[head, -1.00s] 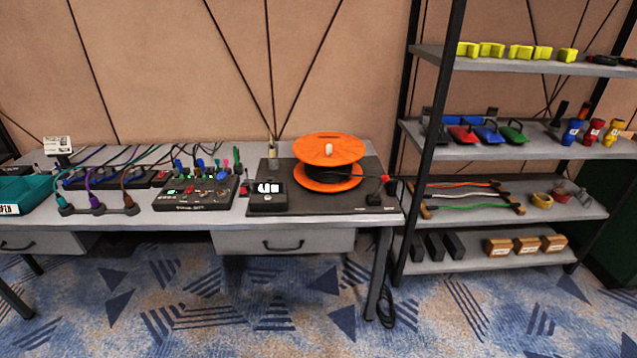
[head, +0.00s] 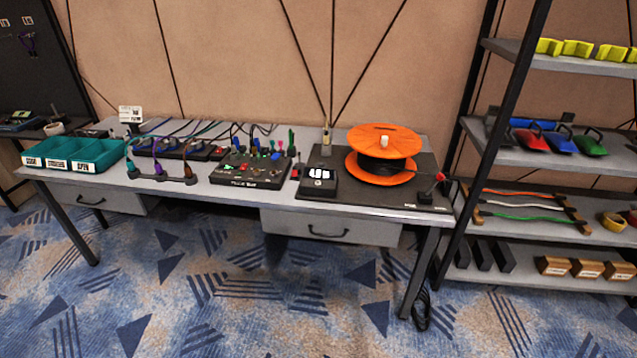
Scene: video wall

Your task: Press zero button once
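A small black device (head: 319,183) with a lit white display (head: 319,173) stands on a dark mat near the front edge of the table. It is left of an orange cable reel. Its buttons are too small to read, so I cannot tell which one is the zero button. A black control box (head: 250,170) with several coloured knobs and plugs stands to its left; its labels are also too small to read. Neither of my grippers is in view.
The grey table (head: 222,192) has drawers beneath it. The orange reel (head: 384,142), a teal bin (head: 75,155) and a cable strip (head: 160,178) stand on it. A black-framed shelf (head: 550,180) with tools stands at the right. The patterned carpet (head: 250,310) in front is clear.

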